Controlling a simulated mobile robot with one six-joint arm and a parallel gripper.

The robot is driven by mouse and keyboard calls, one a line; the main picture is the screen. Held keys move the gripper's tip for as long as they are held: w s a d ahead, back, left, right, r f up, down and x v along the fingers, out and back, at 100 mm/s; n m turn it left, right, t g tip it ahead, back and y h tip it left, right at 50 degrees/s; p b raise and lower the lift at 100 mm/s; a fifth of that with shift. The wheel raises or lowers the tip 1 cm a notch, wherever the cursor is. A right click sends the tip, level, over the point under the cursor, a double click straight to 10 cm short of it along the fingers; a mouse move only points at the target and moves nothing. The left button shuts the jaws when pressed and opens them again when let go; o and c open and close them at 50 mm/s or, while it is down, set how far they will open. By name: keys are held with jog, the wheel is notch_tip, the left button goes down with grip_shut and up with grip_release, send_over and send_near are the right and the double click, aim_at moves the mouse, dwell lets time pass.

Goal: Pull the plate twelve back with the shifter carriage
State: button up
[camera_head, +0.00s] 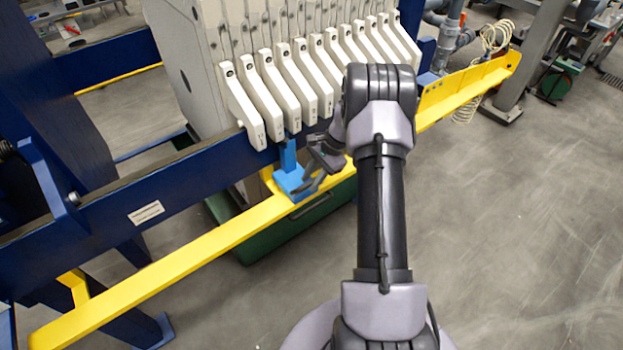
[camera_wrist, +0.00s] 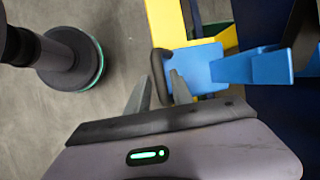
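The shifter carriage (camera_head: 290,180) is blue, with an upright post, and sits on the yellow rail beside the plate row. It also shows in the wrist view (camera_wrist: 200,68), with a dark handle (camera_wrist: 158,62) on its near side. My gripper (camera_head: 316,172) is at the carriage's right side. In the wrist view its two fingers (camera_wrist: 160,78) lie on either side of the handle. Whether they press on it is unclear. The cream plate handles (camera_head: 265,95) stand in a slanting row above the carriage. I cannot tell which is plate twelve. My arm hides part of the row.
The yellow rail (camera_head: 195,255) runs from lower left to upper right along the blue press beam (camera_head: 110,205). A dark green bin (camera_head: 300,222) stands under it. Pipes (camera_head: 455,40) and a coiled hose are at the upper right. The grey floor at right is clear.

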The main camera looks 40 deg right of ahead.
jog(key=shift+o, duration=0.5)
jog(key=p+v, duration=0.5)
jog(key=v, duration=1.2)
jog(key=shift+r, duration=0.2)
